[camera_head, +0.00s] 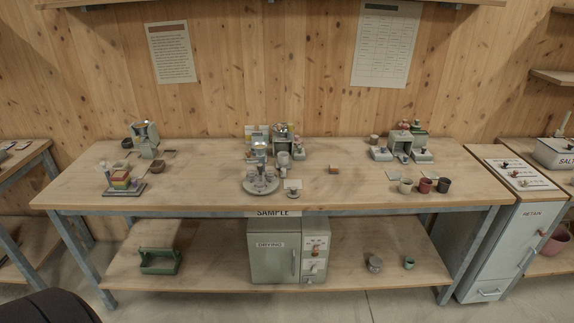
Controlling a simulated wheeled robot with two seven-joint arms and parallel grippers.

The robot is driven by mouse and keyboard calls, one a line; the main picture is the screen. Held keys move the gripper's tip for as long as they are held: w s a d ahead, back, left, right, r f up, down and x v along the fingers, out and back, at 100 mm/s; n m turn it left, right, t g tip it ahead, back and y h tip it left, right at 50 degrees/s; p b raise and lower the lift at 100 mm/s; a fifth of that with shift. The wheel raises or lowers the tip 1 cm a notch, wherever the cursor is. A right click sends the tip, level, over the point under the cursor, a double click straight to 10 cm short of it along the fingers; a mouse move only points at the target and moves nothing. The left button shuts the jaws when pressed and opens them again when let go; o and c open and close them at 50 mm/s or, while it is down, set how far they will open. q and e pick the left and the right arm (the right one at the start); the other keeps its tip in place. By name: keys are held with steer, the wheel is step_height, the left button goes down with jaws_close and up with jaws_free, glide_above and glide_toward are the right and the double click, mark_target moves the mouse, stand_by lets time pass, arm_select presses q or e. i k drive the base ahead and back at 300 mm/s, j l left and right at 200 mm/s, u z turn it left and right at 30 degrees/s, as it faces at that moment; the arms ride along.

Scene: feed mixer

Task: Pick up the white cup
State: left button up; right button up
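A small white or cream cup (405,186) stands upright at the right end of the long wooden workbench (340,206), near its front edge. A red cup (425,186) and a dark cup (444,185) stand in a row to its right. A small card (392,174) lies just behind and to the left of the white cup. Neither of my grippers shows in the head view.
Several small devices (404,145) stand behind the cups. A round tray (261,184) with small vessels is mid-bench. A green carrier (160,261) and a cabinet (270,263) are on the lower shelf. The bench front between tray and cups is mostly clear.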

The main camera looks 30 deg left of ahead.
mark_target(283, 159)
steer(key=i+l+u, duration=0.2)
steer(key=i+u, duration=0.15)
steer(key=i+l+u, duration=0.35)
steer(key=i+l, duration=0.05)
steer(key=i, duration=0.1)
